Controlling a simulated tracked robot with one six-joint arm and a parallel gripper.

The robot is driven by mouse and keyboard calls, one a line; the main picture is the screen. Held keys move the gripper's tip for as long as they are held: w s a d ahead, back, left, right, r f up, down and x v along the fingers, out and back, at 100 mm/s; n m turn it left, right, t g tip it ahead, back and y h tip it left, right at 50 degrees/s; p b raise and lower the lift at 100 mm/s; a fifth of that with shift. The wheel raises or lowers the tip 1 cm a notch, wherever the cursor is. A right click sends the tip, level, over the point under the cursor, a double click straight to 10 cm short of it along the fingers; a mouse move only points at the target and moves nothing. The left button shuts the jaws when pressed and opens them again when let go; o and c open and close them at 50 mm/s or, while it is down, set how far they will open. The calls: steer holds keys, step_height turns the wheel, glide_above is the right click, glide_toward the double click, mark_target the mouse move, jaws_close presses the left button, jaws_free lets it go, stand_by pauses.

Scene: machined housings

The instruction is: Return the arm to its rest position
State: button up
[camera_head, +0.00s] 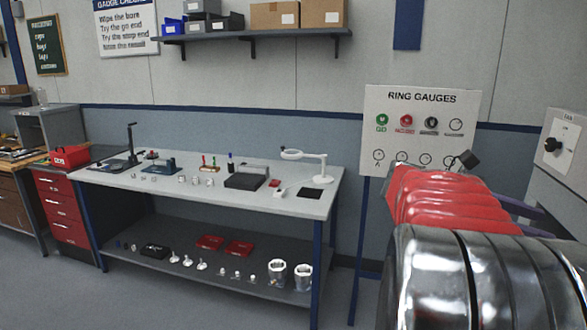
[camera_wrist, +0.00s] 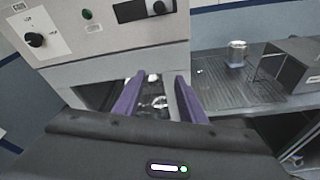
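My arm (camera_head: 450,215), with red and shiny metal-and-black links, reaches out at the right of the head view, in front of the ring gauge board. In the wrist view my gripper (camera_wrist: 159,75) shows two purple fingers standing apart, with a gap between them. No object is clearly held between them. A shiny metal part (camera_wrist: 159,102) shows through the gap, apparently beyond the fingers in an opening of a grey machine (camera_wrist: 105,50). In the head view only a bit of purple shows behind the arm, so the fingertips are hidden there.
The ring gauge board (camera_head: 422,112) stands close behind my arm, and a grey cabinet (camera_head: 562,150) with a knob is at the right. A workbench (camera_head: 130,177) with gauges stands left. In the wrist view a metal part (camera_wrist: 236,55) rests on a dark ribbed surface (camera_wrist: 225,85).

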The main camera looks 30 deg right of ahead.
steer(key=w+a+f+m+t+y, duration=0.25)
steer(key=w+a+f+t, duration=0.35)
steer(key=a+f, duration=0.4)
steer(key=w+a+f+m+t+y, duration=0.2)
steer(key=w+a+f+m+t, duration=0.2)
steer(key=w+a+f, duration=0.6)
steer(key=w+a+n+t+y, duration=0.1)
steer(key=a+t+y, duration=0.5)
steer(key=a, duration=2.4)
steer(key=shift+w+r+n+t, duration=0.3)
steer(key=shift+r+n+t, duration=0.05)
steer(key=shift+r+t, duration=0.1)
steer(key=shift+c, duration=0.9)
